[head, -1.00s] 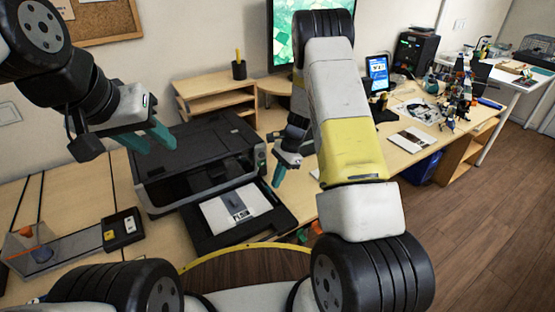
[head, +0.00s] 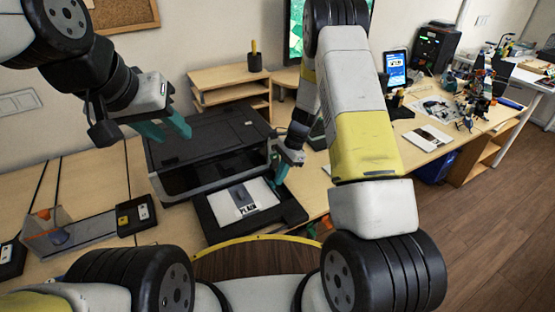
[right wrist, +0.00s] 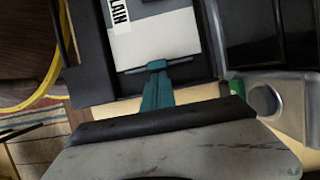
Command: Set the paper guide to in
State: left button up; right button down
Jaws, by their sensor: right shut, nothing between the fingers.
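The black printer (head: 205,145) stands on the desk with its paper tray (head: 290,207) pulled out at the front. White paper (head: 228,210) with a label reading "PLAIN" (right wrist: 121,12) lies in the tray. A thin grey strip along the paper's edge, which looks like the paper guide (right wrist: 182,63), shows in the right wrist view. My right gripper (head: 280,178) is shut and empty, low at the tray's right side; in the right wrist view its fingertips (right wrist: 157,66) are at this strip. I cannot tell if they touch. My left gripper (head: 166,130) is open and empty above the printer's left side.
A device with two switches (head: 133,217) lies left of the printer. A wooden shelf (head: 228,88) with a pen cup (head: 254,62) stands behind it. A screen (head: 397,70) and small parts (head: 475,95) are on the desk at right. A round stool-like edge (head: 255,238) is in front.

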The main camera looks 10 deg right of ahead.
jog(key=s+d+r+n+t, duration=0.2)
jog(key=s+r+n, duration=0.15)
jog(key=r, duration=1.05)
jog(key=s+d+r+n+t, duration=0.1)
jog(key=s+d+r+n, duration=0.2)
jog(key=r, duration=1.1)
jog(key=s+r+n+t+h, duration=0.1)
jog(key=s+r+n, duration=0.3)
jog(key=s, duration=0.5)
jog(key=s+r+n+t, duration=0.3)
jog(key=s+r, duration=0.2)
jog(key=s, duration=0.4)
jog(key=shift+d+n+t+h, duration=0.35)
jog(key=shift+d+t+h, duration=0.05)
